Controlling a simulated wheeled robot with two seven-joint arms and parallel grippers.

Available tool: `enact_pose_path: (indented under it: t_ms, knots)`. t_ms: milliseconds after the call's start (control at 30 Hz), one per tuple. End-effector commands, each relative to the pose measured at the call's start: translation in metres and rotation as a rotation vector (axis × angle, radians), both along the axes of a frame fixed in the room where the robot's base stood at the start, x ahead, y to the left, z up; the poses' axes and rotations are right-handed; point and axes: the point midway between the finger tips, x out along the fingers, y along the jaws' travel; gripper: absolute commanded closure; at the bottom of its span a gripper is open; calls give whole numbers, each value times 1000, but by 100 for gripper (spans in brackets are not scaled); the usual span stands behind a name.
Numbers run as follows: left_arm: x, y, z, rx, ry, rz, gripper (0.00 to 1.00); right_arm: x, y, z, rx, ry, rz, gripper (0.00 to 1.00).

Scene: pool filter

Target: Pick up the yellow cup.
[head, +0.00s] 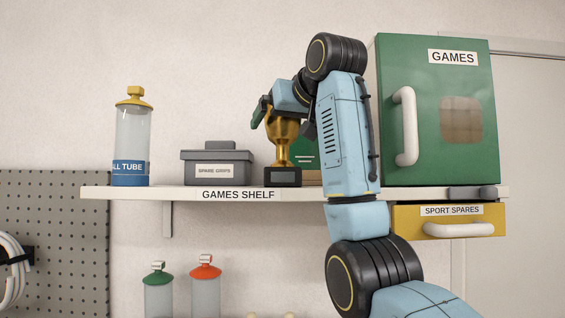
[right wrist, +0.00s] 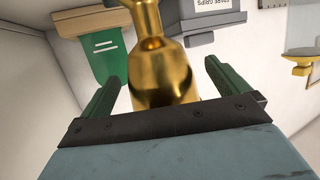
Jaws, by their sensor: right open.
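The yellow cup (head: 283,135) is a shiny gold trophy on a dark base, standing upright on the games shelf (head: 290,192). My right gripper (head: 264,110) is at the height of its upper bowl, and its blue hand hides part of the rim. In the right wrist view the cup's bowl (right wrist: 165,75) lies between the two green fingers of my open right gripper (right wrist: 160,80), with a visible gap on both sides. The cup's base is outside that view. My left gripper is not in view.
A grey lidded spare grips box (head: 217,165) stands left of the cup, and a clear ball tube (head: 133,140) further left. A green item (head: 305,152) is behind the cup. A green games cabinet (head: 435,110) stands right of my arm. A yellow drawer (head: 450,220) is below it.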

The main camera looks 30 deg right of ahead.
Motion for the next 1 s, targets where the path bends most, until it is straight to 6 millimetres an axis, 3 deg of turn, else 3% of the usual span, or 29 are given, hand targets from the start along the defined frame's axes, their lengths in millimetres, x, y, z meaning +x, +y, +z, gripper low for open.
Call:
enact_pose_path:
  t_ms: [167,867,1000]
  knots:
    - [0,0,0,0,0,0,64,0,0,-1,0,0,0,0]
    - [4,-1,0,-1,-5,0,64,0,0,0,0,0,0,91]
    - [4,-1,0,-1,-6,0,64,-1,0,2,-1,-7,0,94]
